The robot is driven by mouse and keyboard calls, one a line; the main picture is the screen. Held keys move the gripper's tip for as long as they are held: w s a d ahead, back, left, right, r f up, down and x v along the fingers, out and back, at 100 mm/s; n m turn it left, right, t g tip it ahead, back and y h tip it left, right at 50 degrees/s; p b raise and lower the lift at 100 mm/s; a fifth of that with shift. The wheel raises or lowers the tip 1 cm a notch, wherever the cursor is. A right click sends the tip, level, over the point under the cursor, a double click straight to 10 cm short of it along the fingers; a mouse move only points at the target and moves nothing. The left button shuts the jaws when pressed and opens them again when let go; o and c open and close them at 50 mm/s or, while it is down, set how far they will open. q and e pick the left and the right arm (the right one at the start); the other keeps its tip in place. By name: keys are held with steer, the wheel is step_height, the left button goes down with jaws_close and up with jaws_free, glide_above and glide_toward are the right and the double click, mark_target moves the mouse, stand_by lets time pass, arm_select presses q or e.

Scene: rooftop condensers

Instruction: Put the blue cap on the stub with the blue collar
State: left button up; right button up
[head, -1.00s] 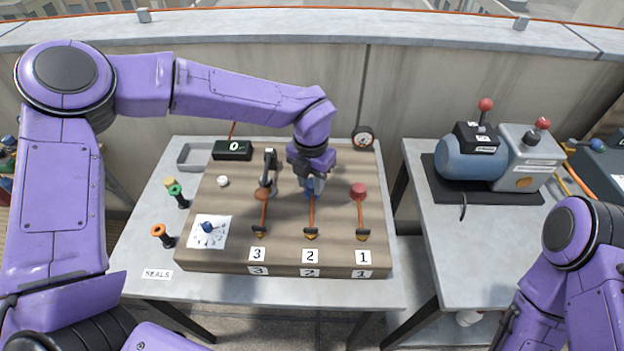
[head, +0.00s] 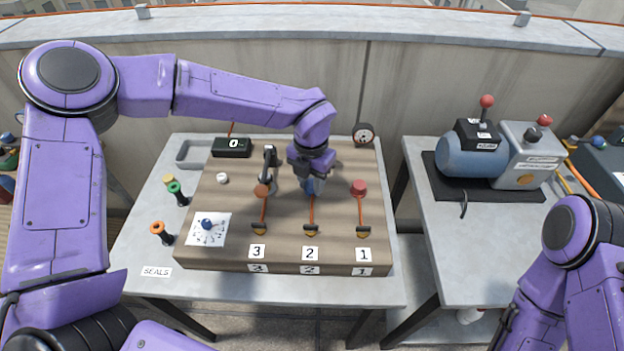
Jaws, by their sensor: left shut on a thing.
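My left gripper (head: 313,184) reaches down over the middle of the wooden board (head: 225,258), above the lane marked 2. The stub and blue collar are not clear to see behind the gripper, so I cannot tell whether the cap touches the stub. My right gripper is out of view.
A grey tray (head: 186,164), a digital counter (head: 232,147) and a gauge (head: 363,134) stand at the back. Orange (head: 158,228) and green (head: 174,187) seals are at left. A blue knob (head: 207,224) is on a white card. A pump (head: 467,159) stands on the right table.

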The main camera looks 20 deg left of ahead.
mark_target(311, 184)
arm_select(q)
steer(key=o, duration=1.1)
step_height(311, 184, up, 10)
steer(key=shift+r+b, duration=0.25)
steer(key=shift+b, duration=0.35)
